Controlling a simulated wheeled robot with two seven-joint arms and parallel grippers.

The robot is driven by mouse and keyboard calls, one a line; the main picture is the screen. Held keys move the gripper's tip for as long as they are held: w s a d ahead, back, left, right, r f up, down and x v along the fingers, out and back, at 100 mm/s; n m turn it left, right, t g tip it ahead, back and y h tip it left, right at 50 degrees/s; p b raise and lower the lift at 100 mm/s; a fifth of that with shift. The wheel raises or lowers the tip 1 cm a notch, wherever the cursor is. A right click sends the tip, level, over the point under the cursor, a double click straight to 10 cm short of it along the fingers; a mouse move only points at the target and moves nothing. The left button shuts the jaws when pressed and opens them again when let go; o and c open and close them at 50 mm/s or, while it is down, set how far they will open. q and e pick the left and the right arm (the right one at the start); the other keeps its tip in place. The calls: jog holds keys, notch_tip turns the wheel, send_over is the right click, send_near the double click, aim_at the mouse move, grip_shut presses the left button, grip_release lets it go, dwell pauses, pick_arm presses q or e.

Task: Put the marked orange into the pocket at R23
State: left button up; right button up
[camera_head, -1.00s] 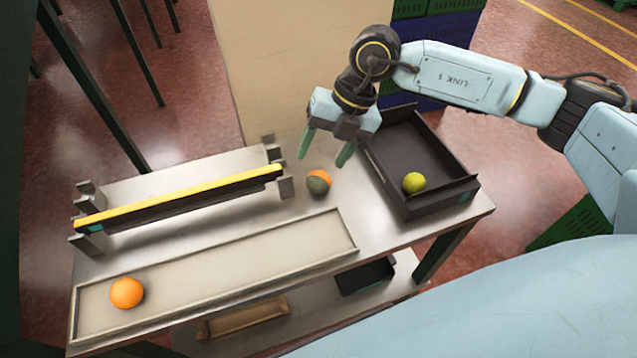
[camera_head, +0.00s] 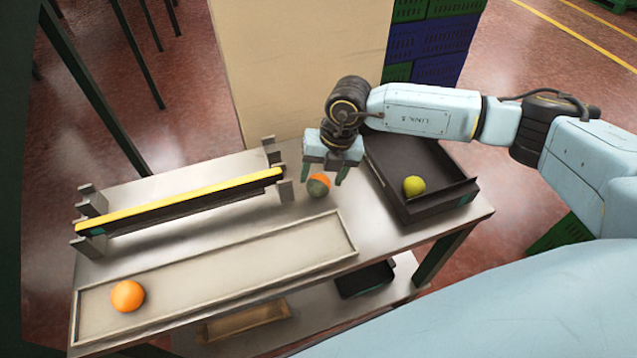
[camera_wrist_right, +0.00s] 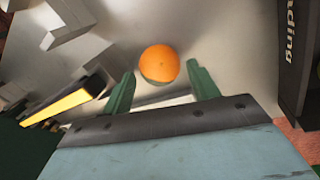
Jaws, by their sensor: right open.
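An orange with a dark grey-green patch (camera_head: 319,187) rests on the metal table, right of the yellow-edged bar. It shows between the fingers in the right wrist view (camera_wrist_right: 159,62), mostly orange with a dark lower edge. A plain orange (camera_head: 127,296) lies at the left end of the shallow tray. My right gripper (camera_head: 323,175) is open, just above and behind the patched orange, fingers pointing down. In the wrist view its fingertips (camera_wrist_right: 162,76) lie either side of the orange, apart from it. No label R23 can be read. My left gripper is out of view.
A black open box (camera_head: 430,208) with a yellow-green fruit (camera_head: 414,186) stands at the right. The yellow-edged bar (camera_head: 180,200) sits on brackets at the left. The shallow tray (camera_head: 250,262) is bare apart from the orange. A lower shelf holds a small black bin (camera_head: 365,279).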

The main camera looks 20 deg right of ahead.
jog(key=shift+x, duration=1.25)
jog(key=c, duration=0.9)
